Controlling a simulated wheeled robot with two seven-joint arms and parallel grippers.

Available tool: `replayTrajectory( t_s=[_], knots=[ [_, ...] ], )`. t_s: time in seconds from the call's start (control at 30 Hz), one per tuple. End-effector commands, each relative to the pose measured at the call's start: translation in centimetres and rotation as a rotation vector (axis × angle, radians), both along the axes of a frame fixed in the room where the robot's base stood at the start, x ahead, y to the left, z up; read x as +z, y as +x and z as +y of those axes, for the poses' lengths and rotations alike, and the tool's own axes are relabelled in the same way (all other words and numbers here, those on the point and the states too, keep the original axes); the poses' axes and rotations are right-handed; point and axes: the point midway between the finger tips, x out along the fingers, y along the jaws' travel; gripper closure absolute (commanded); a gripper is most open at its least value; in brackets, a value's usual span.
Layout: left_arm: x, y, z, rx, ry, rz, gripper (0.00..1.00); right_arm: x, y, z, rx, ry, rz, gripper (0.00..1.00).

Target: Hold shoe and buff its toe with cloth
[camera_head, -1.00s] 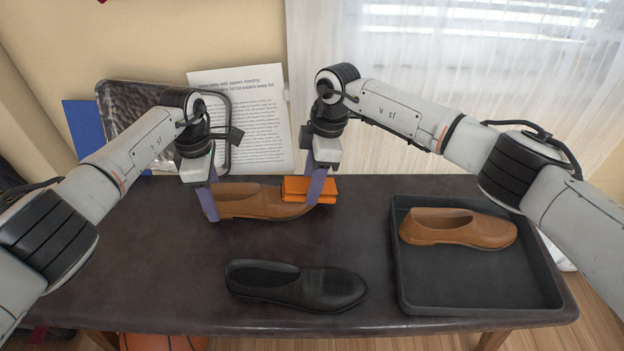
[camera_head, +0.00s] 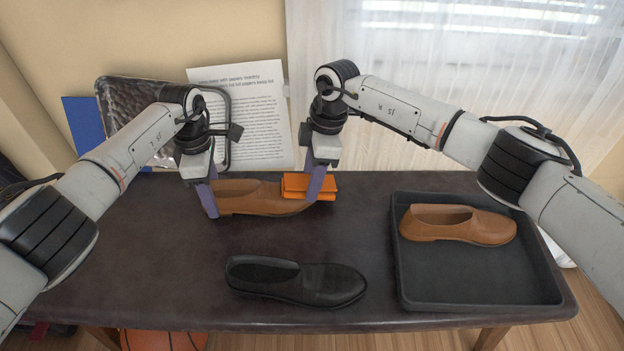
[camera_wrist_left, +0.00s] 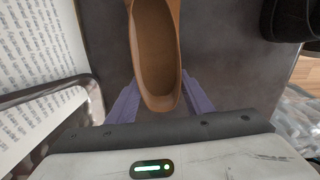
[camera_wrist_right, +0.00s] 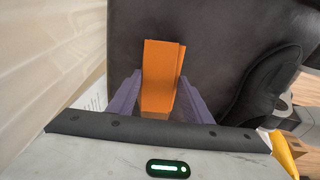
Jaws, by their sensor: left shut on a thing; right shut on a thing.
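A brown shoe (camera_head: 252,201) lies on the dark table at the back, toe to the right. My left gripper (camera_head: 212,207) is shut on its heel end; the left wrist view shows the shoe's opening (camera_wrist_left: 155,50) between the fingers. My right gripper (camera_head: 314,192) is shut on a folded orange cloth (camera_head: 296,187). The cloth rests at the shoe's toe and hides part of it; whether it presses on the leather I cannot tell. The cloth also shows between the fingers in the right wrist view (camera_wrist_right: 161,72), which hides the toe.
A black shoe (camera_head: 320,284) lies at the table's front middle. A dark tray (camera_head: 480,292) on the right holds another brown shoe (camera_head: 458,226). A printed sheet (camera_head: 262,130) and a dark framed panel (camera_head: 125,100) stand at the back. The table's left front is clear.

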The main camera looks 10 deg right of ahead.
Motion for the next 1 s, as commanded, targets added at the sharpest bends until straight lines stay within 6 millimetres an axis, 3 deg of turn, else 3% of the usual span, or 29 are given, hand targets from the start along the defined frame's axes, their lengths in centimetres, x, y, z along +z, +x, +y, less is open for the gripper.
replayTrajectory(
  t_s=[0.3,1.0],
  knots=[
    [0.1,0.0,0.0,-0.004,0.001,0.002,0.83,0.2,0.2,-0.3,-0.006,-0.005,-0.005,0.77],
    [0.0,0.0,-0.1,-0.002,0.000,0.001,0.83,6.6,0.0,-1.4,-0.004,-0.002,-0.003,0.77]
  ],
)
